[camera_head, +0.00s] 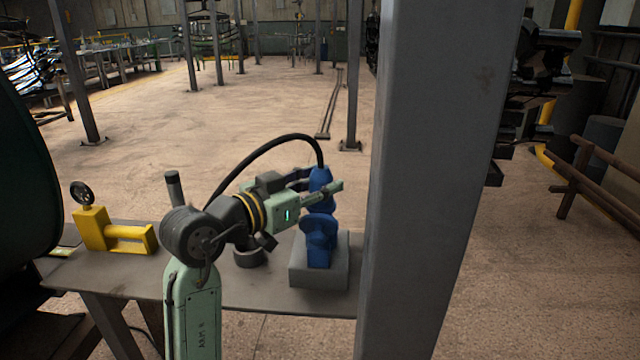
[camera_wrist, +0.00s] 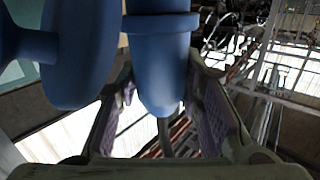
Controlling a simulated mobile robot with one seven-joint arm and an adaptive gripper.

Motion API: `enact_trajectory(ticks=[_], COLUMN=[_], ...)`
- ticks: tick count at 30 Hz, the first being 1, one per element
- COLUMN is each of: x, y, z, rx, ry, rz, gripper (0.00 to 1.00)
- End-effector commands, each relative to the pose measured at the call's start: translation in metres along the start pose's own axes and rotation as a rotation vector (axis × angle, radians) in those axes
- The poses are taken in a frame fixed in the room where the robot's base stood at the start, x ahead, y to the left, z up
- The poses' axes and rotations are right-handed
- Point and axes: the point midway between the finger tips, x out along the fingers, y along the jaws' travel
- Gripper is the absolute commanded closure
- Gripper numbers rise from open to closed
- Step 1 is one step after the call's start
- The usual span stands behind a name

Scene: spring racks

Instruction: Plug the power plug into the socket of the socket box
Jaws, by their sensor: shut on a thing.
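The blue power plug (camera_head: 320,180) is upright between the fingers of my gripper (camera_head: 324,188), with its black cable (camera_head: 262,146) arching up and left from its top. In the wrist view the plug (camera_wrist: 158,65) is between the two jaw pads of my gripper (camera_wrist: 165,108). The socket box (camera_head: 318,276) is a grey block on the table with a blue socket (camera_head: 318,250) on it, just below the plug. A round blue part of the socket (camera_wrist: 85,50) shows beside the plug in the wrist view.
The grey table (camera_head: 250,293) carries a yellow device (camera_head: 115,235) at the left and a dark round piece (camera_head: 248,257) behind my arm. A thick grey post (camera_head: 430,170) stands close to the right of the socket box. Open floor lies beyond the table.

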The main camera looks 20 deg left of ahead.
Motion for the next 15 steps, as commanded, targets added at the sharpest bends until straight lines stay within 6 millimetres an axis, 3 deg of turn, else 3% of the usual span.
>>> enact_trajectory(ticks=[15], x=[0.0006], y=[0.0006], z=[0.0054], rx=[0.000], ry=[0.000], rz=[0.001], gripper=[0.98])
